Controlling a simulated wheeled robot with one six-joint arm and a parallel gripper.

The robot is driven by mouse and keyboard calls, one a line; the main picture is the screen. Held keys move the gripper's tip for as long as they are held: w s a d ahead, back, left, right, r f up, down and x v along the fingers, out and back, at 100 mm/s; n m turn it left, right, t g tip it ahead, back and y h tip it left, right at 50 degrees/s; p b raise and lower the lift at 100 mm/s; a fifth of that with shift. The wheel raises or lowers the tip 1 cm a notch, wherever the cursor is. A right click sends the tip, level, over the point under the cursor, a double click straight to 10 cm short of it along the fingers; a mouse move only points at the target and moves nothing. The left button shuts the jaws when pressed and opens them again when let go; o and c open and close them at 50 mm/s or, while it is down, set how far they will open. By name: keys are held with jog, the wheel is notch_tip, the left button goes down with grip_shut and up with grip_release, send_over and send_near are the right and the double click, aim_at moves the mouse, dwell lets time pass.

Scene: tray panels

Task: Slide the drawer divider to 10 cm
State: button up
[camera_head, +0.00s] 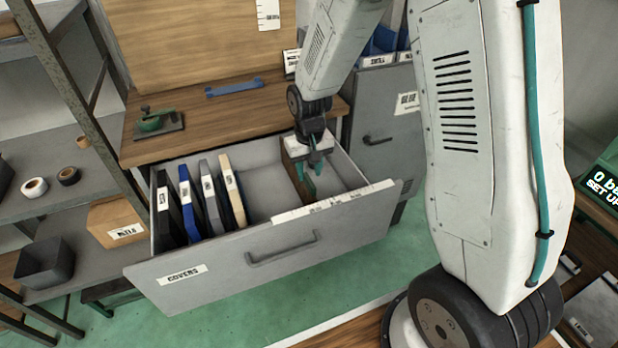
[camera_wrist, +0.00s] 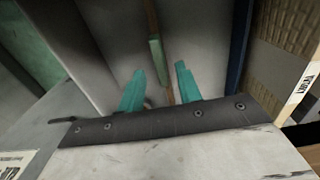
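The drawer (camera_head: 220,272) labelled COVERS is pulled open below the wooden worktop. Its brown divider (camera_head: 290,172) stands upright across the drawer, right of the middle. A white scale strip (camera_head: 332,200) lies along the front rim; its marks are too small to read. My gripper (camera_head: 311,171) is down at the divider, pointing into the drawer. In the wrist view its teal fingers (camera_wrist: 160,68) are apart, one on each side of the divider (camera_wrist: 152,18), which carries a green tab (camera_wrist: 156,48). Gaps show between fingers and divider.
Several upright folders (camera_head: 207,198) fill the drawer's left part. The floor between them and the divider is bare, as is the space to its right. A green tool (camera_head: 155,122) and a blue handle (camera_head: 234,87) lie on the worktop (camera_head: 190,143) above.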

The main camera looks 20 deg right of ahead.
aim_at(310, 179)
jog(key=shift+f, duration=1.65)
grip_shut()
jog(key=shift+d, duration=0.1)
